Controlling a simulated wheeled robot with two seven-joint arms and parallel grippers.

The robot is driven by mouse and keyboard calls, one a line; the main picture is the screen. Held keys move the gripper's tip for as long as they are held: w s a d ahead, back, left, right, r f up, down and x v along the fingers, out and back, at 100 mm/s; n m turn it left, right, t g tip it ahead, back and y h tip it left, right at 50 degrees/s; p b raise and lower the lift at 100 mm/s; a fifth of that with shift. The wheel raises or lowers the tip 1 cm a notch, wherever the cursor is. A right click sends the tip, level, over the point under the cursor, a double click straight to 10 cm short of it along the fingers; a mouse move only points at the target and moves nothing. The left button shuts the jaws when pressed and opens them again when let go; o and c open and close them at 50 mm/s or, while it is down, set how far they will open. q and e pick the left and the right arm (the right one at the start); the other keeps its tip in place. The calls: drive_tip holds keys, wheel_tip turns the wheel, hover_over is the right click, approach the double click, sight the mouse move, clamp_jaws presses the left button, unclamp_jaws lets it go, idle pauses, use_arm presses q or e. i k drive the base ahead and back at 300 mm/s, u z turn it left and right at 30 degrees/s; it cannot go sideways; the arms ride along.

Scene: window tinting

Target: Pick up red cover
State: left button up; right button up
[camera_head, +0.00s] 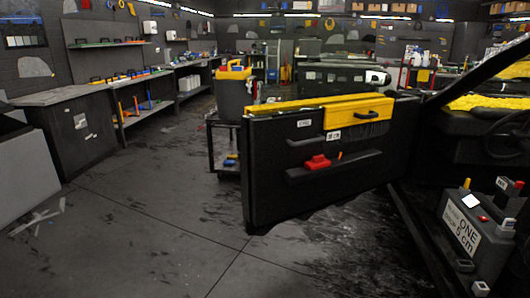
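Neither of my grippers shows in the camera_head view. A small red piece (317,162) sits at the ledge of the open black car door (270,180), with a thin orange item beside it. Another small red part (519,184) shows near the right edge. I cannot tell which of these red pieces is the red cover.
Yellow material (320,103) covers the door's top edge. A cart with a yellow-topped bin (233,95) stands behind the door. Workbenches (70,95) line the left wall. The car interior with a steering wheel (505,135) is at the right. Floor left of the door is mostly clear.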

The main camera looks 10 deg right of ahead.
sight(317, 162)
drive_tip(key=i, duration=2.35)
drive_tip(key=z, duration=0.05)
